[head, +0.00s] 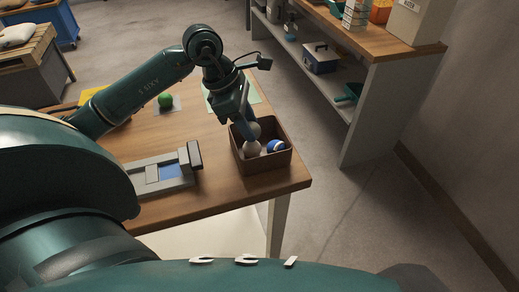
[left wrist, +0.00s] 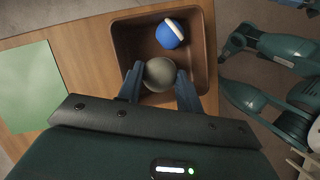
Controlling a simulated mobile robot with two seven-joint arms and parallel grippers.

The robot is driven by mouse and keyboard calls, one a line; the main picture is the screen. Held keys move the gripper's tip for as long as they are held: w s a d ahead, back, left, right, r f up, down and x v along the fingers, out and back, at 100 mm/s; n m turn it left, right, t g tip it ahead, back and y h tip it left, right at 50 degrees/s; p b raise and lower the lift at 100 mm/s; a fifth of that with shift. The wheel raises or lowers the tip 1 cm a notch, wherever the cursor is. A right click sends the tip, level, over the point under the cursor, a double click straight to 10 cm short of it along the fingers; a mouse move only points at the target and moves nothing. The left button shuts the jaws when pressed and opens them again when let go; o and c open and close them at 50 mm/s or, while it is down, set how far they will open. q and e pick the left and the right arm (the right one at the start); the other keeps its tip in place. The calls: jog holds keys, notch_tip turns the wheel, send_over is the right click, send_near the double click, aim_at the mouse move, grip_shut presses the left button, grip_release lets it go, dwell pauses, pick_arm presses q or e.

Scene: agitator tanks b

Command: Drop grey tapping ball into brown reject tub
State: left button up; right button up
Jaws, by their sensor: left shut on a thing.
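The grey ball (left wrist: 159,74) is between the fingers of my left gripper (left wrist: 160,88), which is shut on it. In the head view the left gripper (head: 248,124) points down over the brown tub (head: 265,170), with the grey ball (head: 254,131) at its tips. The open tub stands near the table's right front corner; its rim also shows in the left wrist view (left wrist: 208,50). A blue ball with a white band (head: 275,146) lies inside the tub. My right gripper is not visible.
A grey fixture with a blue panel (head: 170,172) lies left of the tub on the wooden table. A green ball (head: 165,102) sits further back. A green mat (left wrist: 25,85) lies beside the tub. A shelf unit (head: 355,120) stands at the right, across a floor gap.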

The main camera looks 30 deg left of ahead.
pick_arm(q)
jog(key=o, duration=1.1)
jog(key=shift+c, duration=0.2)
jog(key=shift+a+r, duration=0.1)
jog(key=shift+r, duration=0.1)
jog(key=v, duration=1.2)
jog(key=shift+r, duration=0.35)
jog(key=shift+s+a, duration=0.1)
jog(key=shift+s, duration=0.05)
